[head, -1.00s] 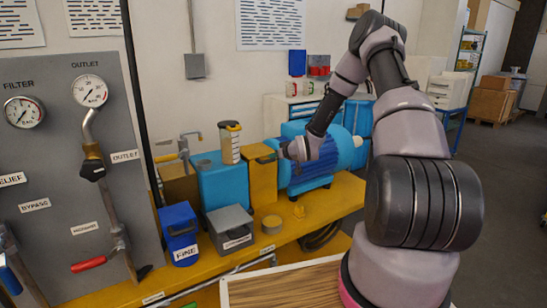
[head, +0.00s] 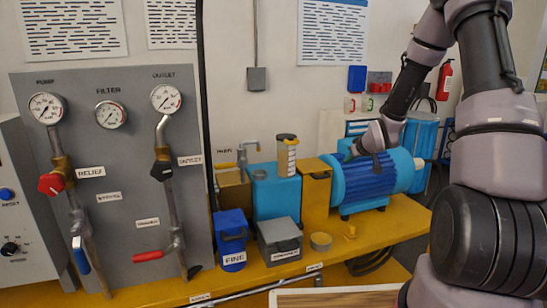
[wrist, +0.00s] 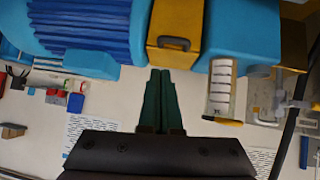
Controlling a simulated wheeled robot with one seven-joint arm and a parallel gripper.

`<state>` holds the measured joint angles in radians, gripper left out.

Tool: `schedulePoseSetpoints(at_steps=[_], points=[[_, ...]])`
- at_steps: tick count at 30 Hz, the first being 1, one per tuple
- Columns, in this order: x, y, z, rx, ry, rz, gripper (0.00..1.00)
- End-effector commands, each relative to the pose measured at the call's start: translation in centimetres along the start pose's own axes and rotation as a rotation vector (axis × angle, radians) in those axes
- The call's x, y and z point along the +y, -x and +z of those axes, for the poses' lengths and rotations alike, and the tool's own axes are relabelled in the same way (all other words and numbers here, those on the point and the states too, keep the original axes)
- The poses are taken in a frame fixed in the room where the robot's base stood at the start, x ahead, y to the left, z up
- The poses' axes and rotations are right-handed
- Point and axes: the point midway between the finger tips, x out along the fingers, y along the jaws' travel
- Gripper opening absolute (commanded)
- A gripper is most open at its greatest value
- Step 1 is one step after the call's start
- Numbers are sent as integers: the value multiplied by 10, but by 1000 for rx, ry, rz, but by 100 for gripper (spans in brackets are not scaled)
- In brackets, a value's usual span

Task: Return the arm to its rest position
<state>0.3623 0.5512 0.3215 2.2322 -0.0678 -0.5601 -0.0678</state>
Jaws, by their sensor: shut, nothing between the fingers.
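The wrist picture is upside down. There the yellow box (wrist: 175,36) and the blue motor (wrist: 85,28) lie beyond the fingertips. I cannot tell the exact gap between fingers and motor.
A grey gauge panel (head: 120,220) stands at left. A framed wooden surface (head: 335,298) is at the front.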

Motion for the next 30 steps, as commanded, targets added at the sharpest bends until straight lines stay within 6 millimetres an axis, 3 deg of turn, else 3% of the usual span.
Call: schedulePoseSetpoints(at_steps=[1, 6, 14, 19, 24, 30], points=[[1, 22, -16, -15, -4, 22, 0], [2, 92, -42, -89, -67, 85, 0], [-16, 210, -61, -163, -223, 146, 0], [-38, 288, -56, -194, -356, 145, 0], [-68, 359, -38, -221, -496, 103, 0], [-97, 416, -14, -251, -619, 31, 0]])
